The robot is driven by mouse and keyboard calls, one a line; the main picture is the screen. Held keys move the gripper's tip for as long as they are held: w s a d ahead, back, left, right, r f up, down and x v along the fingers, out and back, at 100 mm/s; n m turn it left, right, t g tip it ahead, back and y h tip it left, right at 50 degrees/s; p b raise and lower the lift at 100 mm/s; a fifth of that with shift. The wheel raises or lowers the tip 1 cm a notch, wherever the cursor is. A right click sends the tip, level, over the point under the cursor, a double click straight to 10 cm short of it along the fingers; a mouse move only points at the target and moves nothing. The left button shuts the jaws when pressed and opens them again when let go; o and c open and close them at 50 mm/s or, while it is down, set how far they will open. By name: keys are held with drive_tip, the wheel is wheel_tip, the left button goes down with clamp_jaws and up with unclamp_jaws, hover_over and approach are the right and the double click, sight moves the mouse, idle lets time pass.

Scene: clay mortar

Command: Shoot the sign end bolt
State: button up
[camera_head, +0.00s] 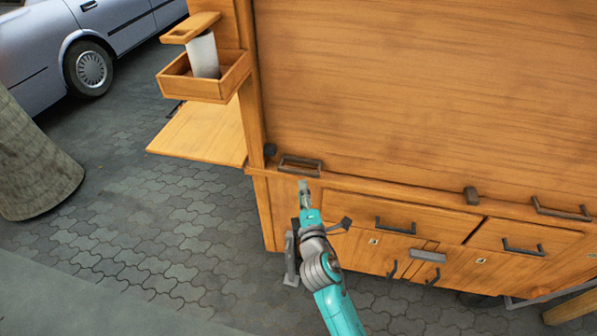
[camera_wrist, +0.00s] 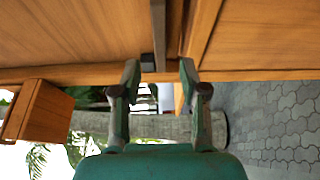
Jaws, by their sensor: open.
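A large wooden board (camera_head: 420,90) stands on top of the wooden cart. A small dark knob (camera_head: 270,150) sits at its lower left corner, and a dark block (camera_head: 472,196) sits further right along its bottom edge; I cannot tell which is the sign end bolt. My gripper (camera_head: 304,186) is in front of the cart's left end, just below a dark handle (camera_head: 300,166). In the wrist view my gripper (camera_wrist: 159,72) is open with nothing held. A small dark block (camera_wrist: 148,63) shows between its fingertips, beyond them, beside a dark strip (camera_wrist: 158,30).
Drawers with dark handles (camera_head: 395,225) line the cart front. A side shelf (camera_head: 205,130) and a small box holding a white cylinder (camera_head: 204,55) stick out left. A car (camera_head: 110,30) and a thick trunk-like post (camera_head: 30,165) stand left. The paving (camera_head: 150,240) between is clear.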

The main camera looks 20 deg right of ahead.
sight(299, 173)
drive_tip(key=w, duration=0.5)
drive_tip(key=w+d, duration=0.1)
drive_tip(key=w, duration=0.2)
drive_tip(key=shift+w, duration=0.1)
clamp_jaws()
